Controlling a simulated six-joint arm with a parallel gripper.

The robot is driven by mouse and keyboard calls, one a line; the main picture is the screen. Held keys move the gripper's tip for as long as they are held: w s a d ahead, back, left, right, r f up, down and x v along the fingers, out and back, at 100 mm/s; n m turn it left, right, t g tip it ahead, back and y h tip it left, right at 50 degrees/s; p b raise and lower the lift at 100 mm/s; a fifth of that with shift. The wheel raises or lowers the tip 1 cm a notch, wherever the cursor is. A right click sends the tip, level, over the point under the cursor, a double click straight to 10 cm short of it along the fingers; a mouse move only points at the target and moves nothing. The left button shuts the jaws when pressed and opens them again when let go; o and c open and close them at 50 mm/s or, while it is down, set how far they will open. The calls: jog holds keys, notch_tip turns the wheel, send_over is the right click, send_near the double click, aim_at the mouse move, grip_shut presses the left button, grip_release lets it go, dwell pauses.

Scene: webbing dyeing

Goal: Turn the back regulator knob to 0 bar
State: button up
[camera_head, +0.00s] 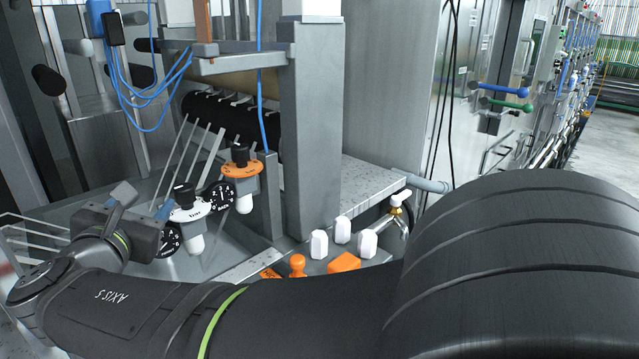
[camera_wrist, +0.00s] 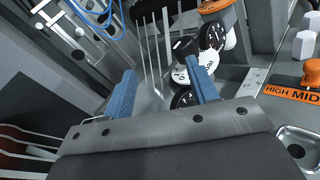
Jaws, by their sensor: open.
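Two pressure regulators stand side by side. The farther one has an orange collar (camera_head: 241,170) and a black knob (camera_head: 240,154) on top; I take it as the back one. The nearer one has a white dial collar (camera_head: 190,212) and a black knob (camera_head: 184,194). Each has a black round gauge. My gripper (camera_head: 143,201) is open and empty, left of the nearer regulator and apart from the orange one. In the wrist view, my blue fingers (camera_wrist: 162,82) are spread; the right one partly covers the white collar (camera_wrist: 180,75). The orange collar (camera_wrist: 215,6) shows at the top edge.
Thin metal rods rise behind the regulators, and blue cables (camera_head: 150,95) hang at upper left. A grey post (camera_head: 311,120) stands right of the orange regulator.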

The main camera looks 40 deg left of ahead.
jog(key=shift+s+d+f+t, duration=0.25)
jog(key=shift+s+d+t, duration=0.05)
jog(key=shift+s+d, duration=0.1)
jog(key=shift+w, duration=0.1)
jog(key=w+r+m+g, duration=0.25)
jog(key=w+m, duration=0.35)
jog(key=w, duration=0.5)
jog(key=w+r+m+g, duration=0.25)
jog(key=w+m, duration=0.45)
jog(key=w, duration=0.5)
jog(key=m+g+y, duration=0.5)
jog(key=m+g, duration=0.4)
jog(key=g, duration=0.1)
send_near(246, 153)
jog(key=a, duration=0.4)
jog(key=s+a, duration=0.1)
jog(key=a, duration=0.6)
jog(key=shift+s+a+r, duration=0.1)
jog(key=shift+s+a, duration=0.25)
